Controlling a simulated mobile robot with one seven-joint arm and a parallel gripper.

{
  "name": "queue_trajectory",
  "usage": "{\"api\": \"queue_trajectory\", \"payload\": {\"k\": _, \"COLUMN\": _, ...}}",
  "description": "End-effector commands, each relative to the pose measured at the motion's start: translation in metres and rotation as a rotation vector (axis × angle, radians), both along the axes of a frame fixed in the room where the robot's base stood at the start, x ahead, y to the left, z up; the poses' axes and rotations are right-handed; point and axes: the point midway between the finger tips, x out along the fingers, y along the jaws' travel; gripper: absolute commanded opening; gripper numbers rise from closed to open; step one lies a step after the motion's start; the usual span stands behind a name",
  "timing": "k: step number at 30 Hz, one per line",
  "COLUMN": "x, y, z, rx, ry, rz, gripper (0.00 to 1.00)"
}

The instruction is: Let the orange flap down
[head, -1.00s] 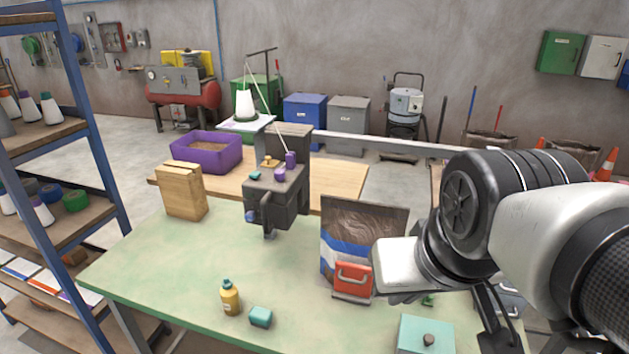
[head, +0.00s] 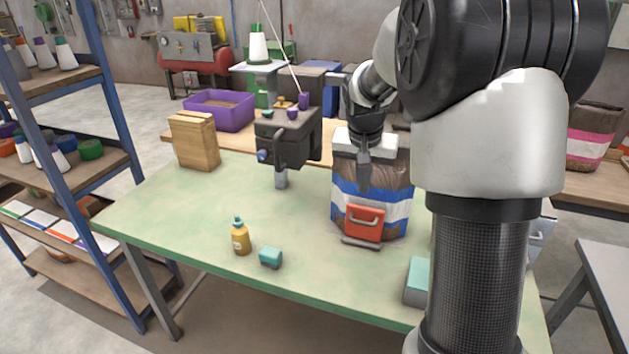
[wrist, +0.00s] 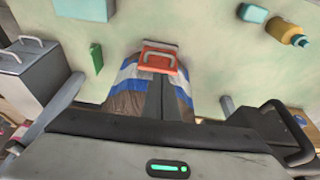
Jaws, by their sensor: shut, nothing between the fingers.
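The orange flap (head: 364,223) is a small panel with a bar handle. It stands roughly upright at the low front of a brown bag (head: 345,208) with blue and white bands, above a thin grey ledge (head: 361,243). The wrist view shows the flap (wrist: 158,57) from above, with its handle facing up in the picture. My gripper (head: 364,186) points down in front of the bag, its fingers together and empty. In the wrist view the fingertips (wrist: 157,76) appear just below the flap. I cannot tell whether they touch it.
A mustard bottle (head: 240,238) and a teal block (head: 270,256) stand on the green table (head: 190,230) left of the flap. A dark machine (head: 287,138) and a wooden block (head: 194,140) stand behind. A teal-topped box (head: 417,283) is to the right.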

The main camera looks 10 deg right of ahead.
Motion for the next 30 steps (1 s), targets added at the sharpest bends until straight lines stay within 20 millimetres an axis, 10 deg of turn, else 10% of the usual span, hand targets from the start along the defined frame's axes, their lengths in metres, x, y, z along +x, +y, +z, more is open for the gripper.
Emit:
{"api": "queue_trajectory", "payload": {"k": 19, "x": 0.017, "y": -0.013, "z": -0.031, "rx": 0.002, "ry": 0.01, "rz": -0.036, "gripper": 0.0}}
{"api": "queue_trajectory", "payload": {"k": 30, "x": 0.033, "y": -0.024, "z": -0.091, "rx": 0.003, "ry": 0.012, "rz": -0.035, "gripper": 0.0}}
